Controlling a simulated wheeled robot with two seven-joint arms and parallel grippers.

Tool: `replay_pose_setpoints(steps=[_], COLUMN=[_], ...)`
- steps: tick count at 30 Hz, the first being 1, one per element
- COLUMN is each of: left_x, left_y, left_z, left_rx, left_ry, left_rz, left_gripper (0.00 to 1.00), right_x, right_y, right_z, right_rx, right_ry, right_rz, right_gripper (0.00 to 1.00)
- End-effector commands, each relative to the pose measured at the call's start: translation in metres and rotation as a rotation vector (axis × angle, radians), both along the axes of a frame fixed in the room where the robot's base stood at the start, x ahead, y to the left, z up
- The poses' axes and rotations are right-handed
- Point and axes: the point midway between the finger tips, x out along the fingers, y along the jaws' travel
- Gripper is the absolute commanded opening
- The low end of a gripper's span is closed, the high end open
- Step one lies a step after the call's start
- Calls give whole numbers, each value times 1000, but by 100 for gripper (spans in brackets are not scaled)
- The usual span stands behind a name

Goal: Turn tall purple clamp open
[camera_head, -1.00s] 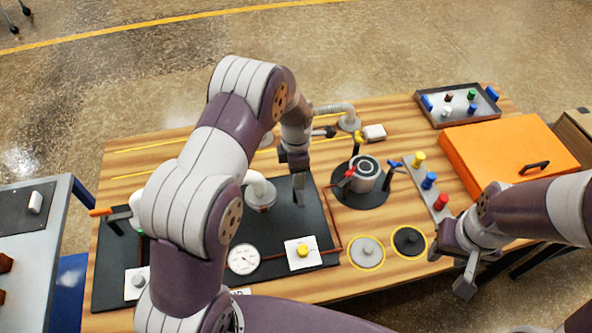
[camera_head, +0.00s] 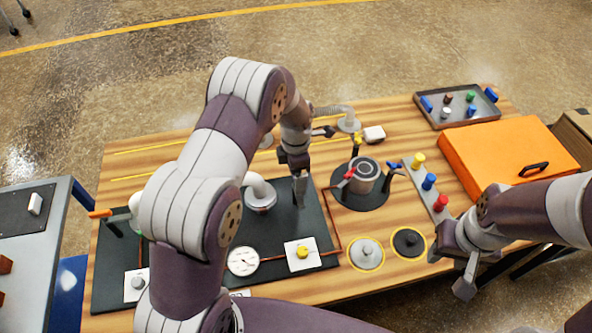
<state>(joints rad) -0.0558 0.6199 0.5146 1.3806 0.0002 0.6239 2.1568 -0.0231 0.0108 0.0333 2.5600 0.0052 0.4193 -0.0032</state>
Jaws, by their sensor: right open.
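The round metal chamber (camera_head: 366,172) stands on a dark round base at the middle right of the table. My right gripper (camera_head: 462,276) is open and empty at the table's front right edge.
A grey strip with yellow, blue and red pegs (camera_head: 428,182) lies right of the chamber. An orange box (camera_head: 505,150) and a tray of small parts (camera_head: 437,119) are further right. The black panel (camera_head: 277,225) carries a gauge (camera_head: 243,261) and a yellow knob (camera_head: 303,252).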

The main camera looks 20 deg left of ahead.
Motion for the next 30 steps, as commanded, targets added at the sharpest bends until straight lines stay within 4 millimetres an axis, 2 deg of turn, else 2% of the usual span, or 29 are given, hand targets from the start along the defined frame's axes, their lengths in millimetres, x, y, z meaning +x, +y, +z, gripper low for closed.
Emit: replay_pose_setpoints(steps=[2,5,9,15,20,30], left_x=[1,1,1,1,0,0], left_y=[0,0,0,0,0,0], left_z=[6,26,65,112,126,127], left_rx=[-1,-1,-1,0,0,0], left_ry=[-3,-5,-9,-6,-4,-2], left_rz=[0,0,0,0,0,0], left_gripper=[89,89,89,89,89,89], right_x=[0,0,0,0,0,0], right_y=[0,0,0,0,0,0], right_z=[-3,-9,-18,-21,-21,-21], right_rx=[0,0,0,0,0,0], right_ry=[0,0,0,0,0,0], right_rz=[0,0,0,0,0,0], right_gripper=[43,43,43,43,43,43])
